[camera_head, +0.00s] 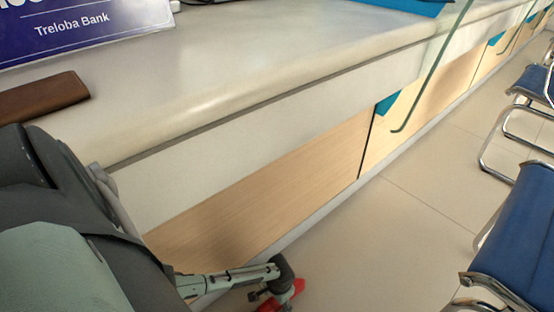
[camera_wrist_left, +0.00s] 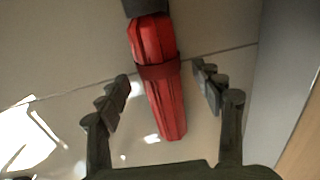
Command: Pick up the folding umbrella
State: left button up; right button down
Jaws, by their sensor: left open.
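The folding umbrella (camera_wrist_left: 164,95) is red with a dark end at the top of the left wrist view and a strap around its middle. It lies lengthwise between the fingers of my left gripper (camera_wrist_left: 162,88), which is open with a gap on both sides. In the head view a red part of the umbrella (camera_head: 290,297) shows beside my left gripper (camera_head: 270,284), low by the counter's base; the arm hides the rest. I cannot tell how far the fingers are above the floor. My right gripper is not in view.
The counter (camera_head: 230,80) runs along the left, with a brown wallet-like item (camera_head: 45,97) and a blue bank sign (camera_head: 75,25) on top. A glass panel edge (camera_head: 432,75) juts out. Blue chairs (camera_head: 520,225) stand at right. The tiled floor (camera_head: 390,230) between is clear.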

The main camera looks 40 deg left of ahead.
pick_arm(q)
notch_tip(320, 180, up, 11)
jog(key=shift+d+f, duration=0.15)
jog(key=shift+d, duration=0.25)
jog(key=shift+s, duration=0.1)
jog(key=shift+c, duration=0.5)
